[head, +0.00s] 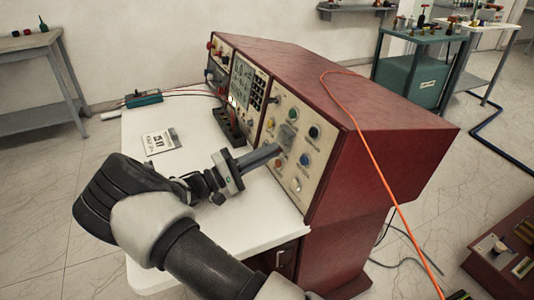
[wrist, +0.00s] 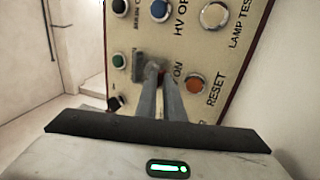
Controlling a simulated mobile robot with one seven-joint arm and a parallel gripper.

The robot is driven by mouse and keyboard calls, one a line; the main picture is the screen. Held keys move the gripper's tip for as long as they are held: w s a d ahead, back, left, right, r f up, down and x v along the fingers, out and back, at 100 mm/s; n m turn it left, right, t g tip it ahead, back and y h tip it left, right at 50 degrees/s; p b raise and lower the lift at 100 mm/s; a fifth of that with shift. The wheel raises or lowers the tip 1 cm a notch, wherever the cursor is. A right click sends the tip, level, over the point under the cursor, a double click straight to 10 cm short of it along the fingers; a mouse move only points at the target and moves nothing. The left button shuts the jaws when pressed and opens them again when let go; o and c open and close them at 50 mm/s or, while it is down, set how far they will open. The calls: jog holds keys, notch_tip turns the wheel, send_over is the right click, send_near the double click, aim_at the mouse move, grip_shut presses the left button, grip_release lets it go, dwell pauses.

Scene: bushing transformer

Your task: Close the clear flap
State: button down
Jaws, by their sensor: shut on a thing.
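The clear flap (head: 287,135) is a small greyish see-through cover on the cream front panel of the red console, among coloured buttons. In the wrist view the flap (wrist: 138,66) shows just left of my fingertips, standing out from the panel. My gripper (head: 275,150) reaches the panel from the left, its tips at the flap's lower edge. In the wrist view my gripper (wrist: 161,72) has its two long grey fingers close together, shut on the flap's edge. A red spot shows at the tips, partly hidden by the fingers.
The red console (head: 350,120) stands on a white worktop (head: 160,190). An orange cable (head: 375,160) hangs over its side. Close to the fingers are an orange reset button (wrist: 195,84) and a green button (wrist: 118,60). A paper card (head: 161,140) lies on the worktop.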

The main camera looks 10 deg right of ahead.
jog(key=shift+d, duration=0.3)
jog(key=c, duration=1.9)
grip_release()
jog(key=shift+d, duration=0.1)
